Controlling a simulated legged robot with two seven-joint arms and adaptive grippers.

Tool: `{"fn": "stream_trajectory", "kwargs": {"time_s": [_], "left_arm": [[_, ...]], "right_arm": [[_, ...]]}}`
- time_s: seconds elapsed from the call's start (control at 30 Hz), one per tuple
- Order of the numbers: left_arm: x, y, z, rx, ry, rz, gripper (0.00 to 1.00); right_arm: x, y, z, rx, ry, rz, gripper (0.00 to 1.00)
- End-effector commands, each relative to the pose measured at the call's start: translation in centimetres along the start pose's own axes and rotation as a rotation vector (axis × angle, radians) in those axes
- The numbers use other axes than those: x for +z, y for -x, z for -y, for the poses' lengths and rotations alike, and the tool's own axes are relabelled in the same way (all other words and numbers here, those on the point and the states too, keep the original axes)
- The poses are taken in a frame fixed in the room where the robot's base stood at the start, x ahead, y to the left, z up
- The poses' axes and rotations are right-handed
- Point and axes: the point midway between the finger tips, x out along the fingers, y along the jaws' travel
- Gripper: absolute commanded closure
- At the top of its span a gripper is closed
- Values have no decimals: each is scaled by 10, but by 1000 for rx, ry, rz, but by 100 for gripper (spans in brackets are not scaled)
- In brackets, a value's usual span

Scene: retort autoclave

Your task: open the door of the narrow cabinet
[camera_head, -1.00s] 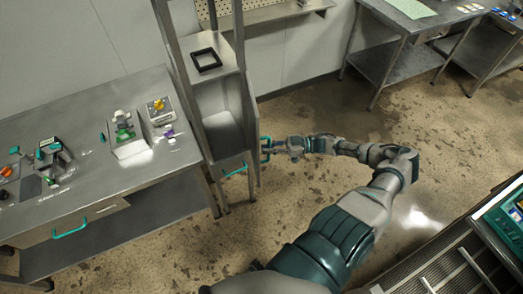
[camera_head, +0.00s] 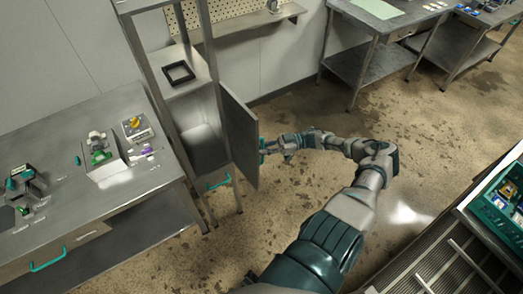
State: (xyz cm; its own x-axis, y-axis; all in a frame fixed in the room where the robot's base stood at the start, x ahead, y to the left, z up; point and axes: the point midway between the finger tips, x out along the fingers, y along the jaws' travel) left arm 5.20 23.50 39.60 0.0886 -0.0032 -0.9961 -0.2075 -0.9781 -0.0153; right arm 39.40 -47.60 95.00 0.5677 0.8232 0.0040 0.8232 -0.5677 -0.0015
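The narrow cabinet (camera_head: 197,140) stands at the right end of the left workbench. Its door (camera_head: 240,135) is a grey panel, swung out on the right side, and the interior shows beside it. My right gripper (camera_head: 266,147) is at the door's outer face, where a small teal part, likely the handle, shows at the fingers. The fingers are too small and partly hidden to tell if they are shut on it. A teal drawer handle (camera_head: 219,182) sits below the cabinet opening. My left gripper is not in view.
The left workbench (camera_head: 60,160) holds several small devices. A black square frame (camera_head: 178,72) lies on the cabinet's upper shelf. Steel tables (camera_head: 375,55) stand at the back right. A teal crate (camera_head: 500,205) sits at the right edge. Open floor surrounds my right arm.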

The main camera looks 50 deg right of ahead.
Motion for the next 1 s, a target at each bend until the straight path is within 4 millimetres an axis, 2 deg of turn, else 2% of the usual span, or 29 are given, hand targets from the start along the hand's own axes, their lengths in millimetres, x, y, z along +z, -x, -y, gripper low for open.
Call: {"fn": "stream_trajectory", "kwargs": {"time_s": [0.13, 0.17, 0.2, 0.23, 0.27, 0.53, 0.63, 0.77, 1.0], "left_arm": [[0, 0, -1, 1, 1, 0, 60], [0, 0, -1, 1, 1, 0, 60], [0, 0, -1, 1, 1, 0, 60], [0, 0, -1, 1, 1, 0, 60], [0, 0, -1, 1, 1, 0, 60], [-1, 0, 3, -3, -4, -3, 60], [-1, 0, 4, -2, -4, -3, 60], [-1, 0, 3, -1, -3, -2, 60], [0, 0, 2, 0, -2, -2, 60]], "right_arm": [[2, -1, 1, 1, -3, 4, 100], [2, -1, 2, 1, -3, 5, 80], [2, -1, 2, 1, -3, 5, 70], [1, -1, 2, 0, -2, 5, 62], [1, -1, 2, 0, -2, 5, 61], [1, 0, 1, 0, -2, 3, 61], [2, 6, 1, 2, -3, 5, 61], [2, 28, 0, 3, -4, 7, 61], [3, 82, -1, 4, -3, 6, 61]]}}
